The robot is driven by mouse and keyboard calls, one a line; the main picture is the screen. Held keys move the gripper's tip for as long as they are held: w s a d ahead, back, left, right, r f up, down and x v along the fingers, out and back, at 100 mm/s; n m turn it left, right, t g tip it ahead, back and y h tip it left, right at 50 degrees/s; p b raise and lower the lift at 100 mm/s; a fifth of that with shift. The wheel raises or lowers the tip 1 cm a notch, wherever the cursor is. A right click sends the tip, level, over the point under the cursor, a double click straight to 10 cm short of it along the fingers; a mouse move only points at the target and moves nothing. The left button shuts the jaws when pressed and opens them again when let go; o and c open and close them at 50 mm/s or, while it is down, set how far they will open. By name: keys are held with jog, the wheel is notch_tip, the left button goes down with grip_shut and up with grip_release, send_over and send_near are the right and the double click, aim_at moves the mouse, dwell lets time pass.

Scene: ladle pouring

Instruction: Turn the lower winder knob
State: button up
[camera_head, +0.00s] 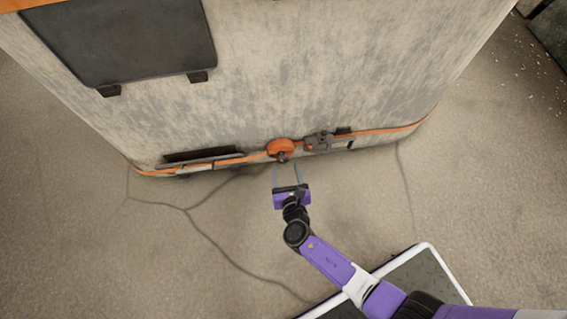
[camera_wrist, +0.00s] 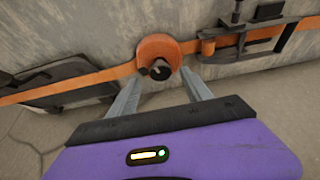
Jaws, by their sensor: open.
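The lower winder is a round orange reel (camera_head: 281,146) low on the worn wall, in line with an orange strap. A small dark knob (camera_head: 283,157) sticks out of its front. In the wrist view the orange reel (camera_wrist: 157,52) is at the top middle, and the dark knob (camera_wrist: 159,69) sits at its lower centre. My purple gripper (camera_head: 287,170) is open, with its two grey fingers pointing at the reel. In the wrist view the gripper's fingers (camera_wrist: 159,80) lie on either side of the knob, spread apart. I cannot tell how far the tips are from it.
A dark ratchet buckle (camera_head: 320,141) sits on the strap just right of the reel. A dark slotted bracket (camera_head: 203,158) is to the left. A dark panel (camera_head: 130,38) hangs higher on the wall. Cracked, bare floor (camera_head: 230,230) lies in front.

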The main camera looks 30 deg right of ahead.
aim_at(283, 161)
jog(key=b+x, duration=0.2)
jog(key=x, duration=0.3)
jog(key=shift+f, duration=0.15)
grip_shut()
